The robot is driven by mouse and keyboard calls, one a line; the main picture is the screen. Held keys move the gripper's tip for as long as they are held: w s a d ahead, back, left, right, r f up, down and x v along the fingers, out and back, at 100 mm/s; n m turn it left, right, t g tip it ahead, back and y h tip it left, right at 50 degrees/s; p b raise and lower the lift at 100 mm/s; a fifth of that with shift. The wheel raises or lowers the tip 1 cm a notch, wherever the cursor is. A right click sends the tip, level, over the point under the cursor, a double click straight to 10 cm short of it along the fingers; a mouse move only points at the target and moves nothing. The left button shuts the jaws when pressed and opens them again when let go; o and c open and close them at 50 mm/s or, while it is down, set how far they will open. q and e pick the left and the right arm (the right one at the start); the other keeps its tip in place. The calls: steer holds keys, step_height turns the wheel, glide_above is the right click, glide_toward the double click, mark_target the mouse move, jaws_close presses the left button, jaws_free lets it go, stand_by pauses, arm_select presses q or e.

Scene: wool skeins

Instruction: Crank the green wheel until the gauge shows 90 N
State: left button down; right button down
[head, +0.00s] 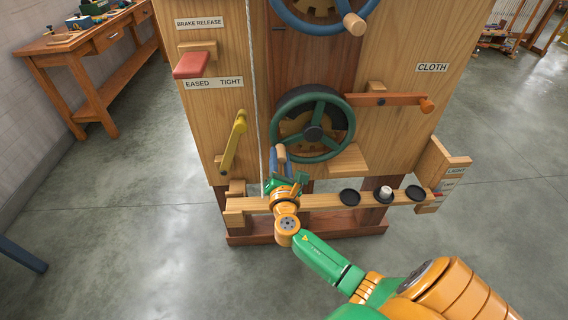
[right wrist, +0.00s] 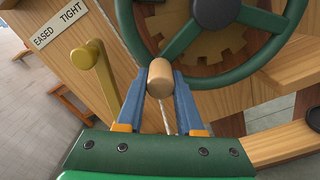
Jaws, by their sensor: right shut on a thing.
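The green wheel (head: 345,101) stands upright on the front of the wooden machine, with a dark hub and spokes. It fills the top of the right wrist view (right wrist: 205,78). Its wooden crank knob (right wrist: 160,77) is at the lower left of the rim. My right gripper (head: 279,158) is at that knob, with its blue fingers (right wrist: 161,85) shut on it from both sides. No gauge shows in either view. My left gripper is not in view.
A blue wheel (head: 283,14) with a knob is above. A yellow lever (head: 234,141) and a white rope (head: 254,85) are left of the green wheel. An orange lever (head: 388,100) is at right. A ledge with black dishes (head: 349,197) runs below.

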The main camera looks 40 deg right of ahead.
mark_target(276, 133)
steer(key=r+m, duration=0.2)
steer(key=shift+w+a+r+m+p, duration=0.2)
steer(key=shift+a+r+m+p, duration=0.05)
steer(key=shift+a+m+p, duration=0.05)
steer(key=shift+r+m+p, duration=0.4)
steer(key=shift+r+m, duration=0.9)
steer(key=shift+m, duration=0.2)
steer(key=c, duration=0.5)
jaws_free()
steer(key=shift+c, duration=0.2)
steer(key=shift+s, duration=0.1)
